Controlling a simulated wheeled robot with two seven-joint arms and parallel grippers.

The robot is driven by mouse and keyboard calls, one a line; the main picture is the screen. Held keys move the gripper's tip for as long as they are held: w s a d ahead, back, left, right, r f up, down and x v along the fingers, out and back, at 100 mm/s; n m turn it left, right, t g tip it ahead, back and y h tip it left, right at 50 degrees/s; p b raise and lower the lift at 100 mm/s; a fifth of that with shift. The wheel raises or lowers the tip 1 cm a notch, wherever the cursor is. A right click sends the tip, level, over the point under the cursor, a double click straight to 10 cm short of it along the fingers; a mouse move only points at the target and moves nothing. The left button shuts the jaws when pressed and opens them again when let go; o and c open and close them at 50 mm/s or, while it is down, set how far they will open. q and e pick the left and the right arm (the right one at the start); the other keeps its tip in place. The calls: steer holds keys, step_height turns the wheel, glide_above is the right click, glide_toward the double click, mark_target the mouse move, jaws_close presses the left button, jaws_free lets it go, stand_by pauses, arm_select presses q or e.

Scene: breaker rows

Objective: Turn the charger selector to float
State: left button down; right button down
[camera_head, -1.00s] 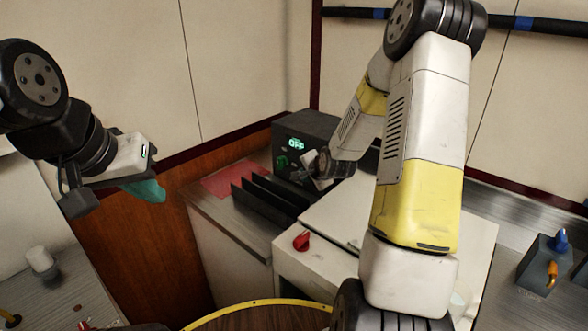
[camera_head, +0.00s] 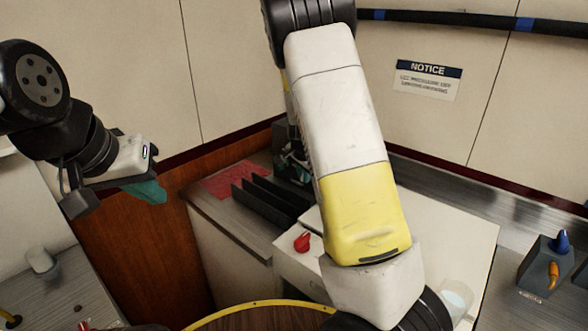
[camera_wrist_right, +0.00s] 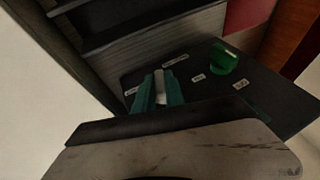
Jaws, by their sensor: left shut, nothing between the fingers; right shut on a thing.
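The charger (camera_head: 281,138) is a dark box at the back of the counter, mostly hidden behind my right arm in the head view. The right wrist view shows its dark panel (camera_wrist_right: 275,100) with several small white labels, too blurred to read, and a green knob (camera_wrist_right: 222,60) with a pale mark. My right gripper (camera_wrist_right: 158,88) has its teal fingers shut on a pale selector handle (camera_wrist_right: 160,84) on this panel, beside the green knob. The charger's display is hidden now. My left gripper (camera_head: 152,192) is shut and empty, in the air at the left.
A white cabinet with a red knob (camera_head: 302,242) stands in front. A grey box with blue and orange knobs (camera_head: 545,265) is at the right. A notice (camera_head: 428,80) hangs on the wall.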

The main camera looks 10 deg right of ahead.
steer(key=shift+w+r+n+g+h, duration=0.15)
steer(key=shift+w+n+g+h, duration=0.05)
steer(key=shift+g+h, duration=0.4)
steer(key=shift+w+r+n+g+h, duration=0.1)
steer(key=shift+w+n+g+h, duration=0.1)
steer(key=shift+g+h, duration=0.35)
steer(key=shift+s, duration=0.1)
steer(key=c, duration=1.4)
jaws_free()
steer(key=shift+d, duration=0.1)
steer(key=shift+s+d+f+g, duration=0.1)
steer(key=shift+f+g, duration=0.05)
steer(key=shift+g, duration=0.1)
steer(key=shift+a, duration=0.2)
steer(key=shift+a+r, duration=0.1)
steer(key=shift+r, duration=0.15)
steer(key=v, duration=0.7)
